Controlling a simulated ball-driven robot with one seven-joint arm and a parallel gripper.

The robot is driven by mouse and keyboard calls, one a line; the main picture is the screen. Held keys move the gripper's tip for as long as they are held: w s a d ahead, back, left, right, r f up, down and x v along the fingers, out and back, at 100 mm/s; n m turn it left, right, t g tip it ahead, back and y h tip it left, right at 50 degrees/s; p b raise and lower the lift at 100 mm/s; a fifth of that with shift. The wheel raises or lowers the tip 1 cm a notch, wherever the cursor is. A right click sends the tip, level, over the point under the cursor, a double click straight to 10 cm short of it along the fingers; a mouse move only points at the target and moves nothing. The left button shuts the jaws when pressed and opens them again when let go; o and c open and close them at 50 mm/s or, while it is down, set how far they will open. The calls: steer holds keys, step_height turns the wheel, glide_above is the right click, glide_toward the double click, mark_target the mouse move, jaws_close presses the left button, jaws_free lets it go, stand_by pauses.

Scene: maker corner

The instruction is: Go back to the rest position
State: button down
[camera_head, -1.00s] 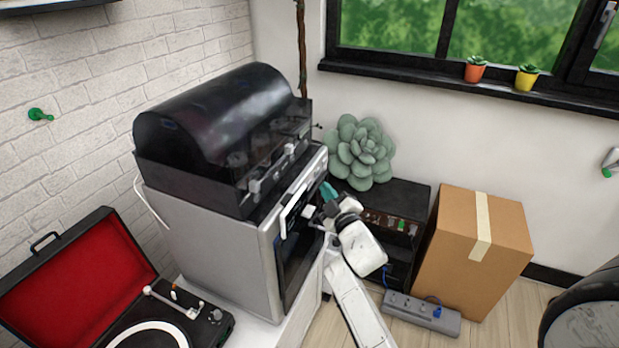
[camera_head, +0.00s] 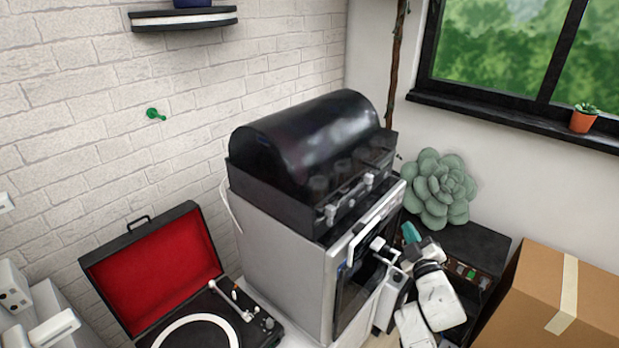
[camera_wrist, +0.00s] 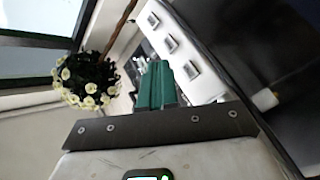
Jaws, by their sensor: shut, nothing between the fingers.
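My gripper (camera_head: 411,233) shows in the head view just right of the oven's front, near its upper edge. Its green fingers are shut with nothing between them; they also show close together in the wrist view (camera_wrist: 157,85). The silver oven (camera_head: 290,272) stands with a black domed grill (camera_head: 300,150) on top. In the wrist view the oven's light control panel with knobs (camera_wrist: 185,55) lies just beyond the fingertips. I cannot tell whether the fingers touch it.
A red-lined record player (camera_head: 165,275) is left of the oven. A window (camera_head: 510,50) and shelf (camera_head: 183,18) are above. A flowering plant (camera_wrist: 88,82) shows in the wrist view.

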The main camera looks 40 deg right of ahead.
steer(key=s+a+f+m+g+y, duration=0.1)
steer(key=a+f+m+g+y, duration=0.15)
steer(key=a+f, duration=0.4)
steer(key=s+a+f+m+g+y, duration=0.1)
steer(key=a+f+g+y, duration=0.25)
steer(key=a, duration=0.65)
steer(key=s+a+f+n+g+y, duration=0.1)
steer(key=s+a+g+y, duration=0.5)
steer(key=s+a, duration=0.7)
steer(key=a+g, duration=0.1)
steer(key=a, duration=0.3)
steer(key=shift+s+a+f, duration=0.35)
steer(key=shift+s, duration=0.05)
steer(key=shift+n, duration=0.25)
